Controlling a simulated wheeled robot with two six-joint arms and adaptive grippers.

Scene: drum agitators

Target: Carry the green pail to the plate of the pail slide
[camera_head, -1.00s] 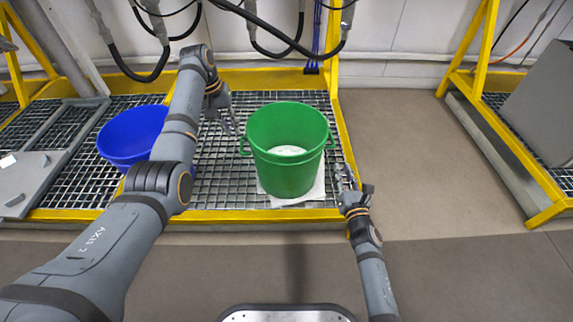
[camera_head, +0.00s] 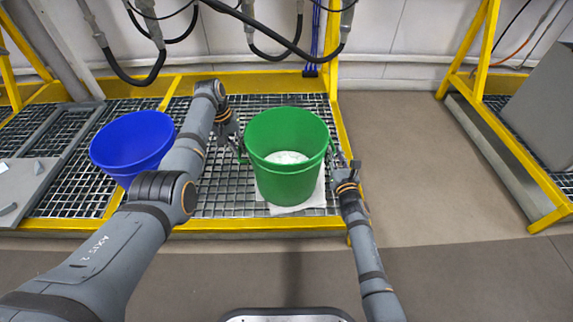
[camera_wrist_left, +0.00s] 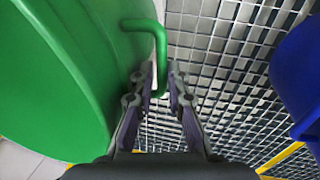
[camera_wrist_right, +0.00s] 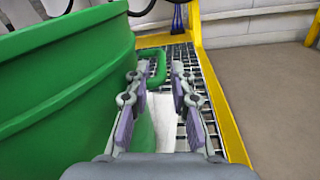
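The green pail (camera_head: 288,180) stands upright on a pale sheet on the grating, with white contents inside. My left gripper (camera_head: 238,150) is at its left side. In the left wrist view the open fingers (camera_wrist_left: 160,80) straddle the pail's green loop handle (camera_wrist_left: 158,45), with gaps visible. My right gripper (camera_head: 341,160) is at its right side. In the right wrist view its fingers (camera_wrist_right: 158,82) are open, with the other loop handle (camera_wrist_right: 157,68) at and just beyond the fingertips. A grey plate (camera_head: 22,182) with rails lies at the far left, partly cut off.
A blue pail (camera_head: 130,145) stands left of the green one, close to my left arm. The platform has a yellow frame (camera_head: 260,225). Hoses (camera_head: 265,40) hang behind. Open floor (camera_head: 420,180) lies to the right, before another yellow frame (camera_head: 500,150).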

